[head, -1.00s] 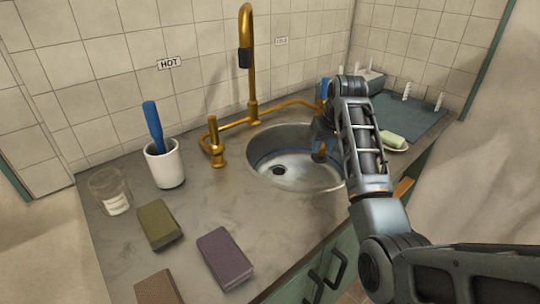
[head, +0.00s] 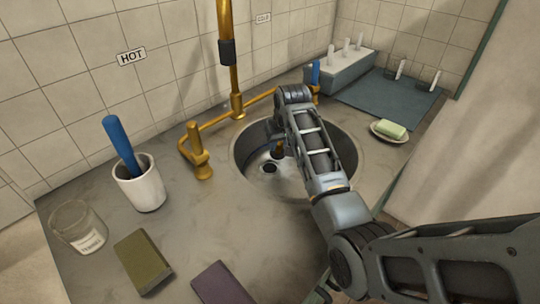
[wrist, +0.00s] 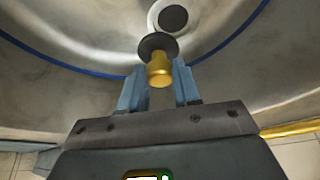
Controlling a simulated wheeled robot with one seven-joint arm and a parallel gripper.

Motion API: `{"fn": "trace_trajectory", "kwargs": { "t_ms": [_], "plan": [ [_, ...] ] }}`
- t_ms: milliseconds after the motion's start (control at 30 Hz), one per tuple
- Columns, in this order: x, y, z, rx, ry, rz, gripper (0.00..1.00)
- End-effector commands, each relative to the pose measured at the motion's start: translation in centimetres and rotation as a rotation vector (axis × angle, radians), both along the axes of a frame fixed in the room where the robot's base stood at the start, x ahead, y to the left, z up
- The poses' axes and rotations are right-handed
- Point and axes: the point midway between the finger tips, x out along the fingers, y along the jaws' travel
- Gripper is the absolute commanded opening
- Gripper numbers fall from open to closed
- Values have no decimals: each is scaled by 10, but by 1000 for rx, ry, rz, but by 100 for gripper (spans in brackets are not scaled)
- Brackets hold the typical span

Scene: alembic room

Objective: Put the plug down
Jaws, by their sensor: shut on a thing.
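The plug has a brass knob and a dark round base; it shows in the wrist view (wrist: 159,66) between the two blue fingers of my gripper (wrist: 160,84). My gripper is shut on the brass knob. In the head view the plug (head: 278,154) is a small brass bit below my gripper, inside the steel sink (head: 335,150). The dark drain hole (head: 269,168) lies in the sink floor just below and left of the plug. In the wrist view the drain hole (wrist: 173,18) is just beyond the plug's base. My arm hides part of the sink.
A brass tap (head: 227,50) and its pipe stand behind the sink. A white cup (head: 140,185) with a blue-handled tool and a glass jar (head: 80,230) stand at left. A green sponge (head: 143,262) lies in front. A soap dish (head: 390,135) sits at right.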

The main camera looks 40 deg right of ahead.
Motion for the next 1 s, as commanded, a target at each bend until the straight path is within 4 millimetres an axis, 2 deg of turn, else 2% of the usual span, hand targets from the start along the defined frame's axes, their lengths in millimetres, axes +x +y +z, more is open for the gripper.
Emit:
{"fn": "trace_trajectory", "kwargs": {
  "t_ms": [33, 200, 333, 600, 967, 1000],
  "plan": [
    [7, 7, -5, 1, 2, 3, 0],
    [18, 17, -15, 0, 1, 0, 0],
    [20, 19, -24, 0, 2, 0, 0],
    [20, 19, -55, 0, 1, -1, 0],
    [20, 19, -59, 0, 0, -1, 0],
    [20, 19, -60, 0, 0, -1, 33]
  ]
}}
